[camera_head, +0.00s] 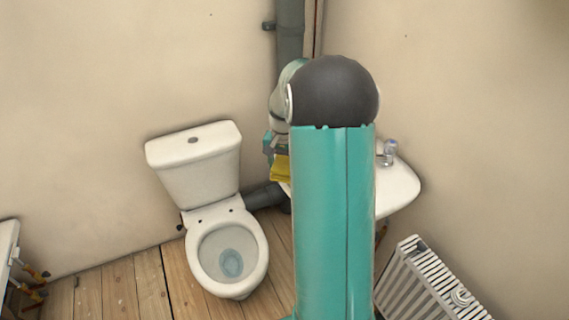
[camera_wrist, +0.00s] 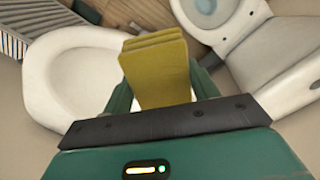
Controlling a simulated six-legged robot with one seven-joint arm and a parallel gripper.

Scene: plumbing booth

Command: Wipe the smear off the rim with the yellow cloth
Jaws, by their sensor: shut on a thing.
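The yellow cloth (camera_wrist: 155,70) is a folded stack, held between the green fingers of my gripper (camera_wrist: 162,90) in the wrist view. It also shows in the head view (camera_head: 281,169), left of my arm, partly hidden. The white basin (camera_wrist: 45,75) lies under and left of the cloth in the wrist view; I cannot tell whether the cloth touches it. The toilet bowl (camera_head: 205,270) has a bare white rim in the head view, apart from my gripper. I can make out no smear on either rim; my arm and the cloth hide part of the basin.
The toilet cistern (camera_head: 197,165) stands against the wall. A tap (camera_head: 389,151) is on the basin. A ribbed white radiator (camera_head: 425,285) stands at lower right. A dark pipe (camera_head: 262,195) runs behind the toilet. Wooden floor (camera_head: 110,295) lies open left of the toilet.

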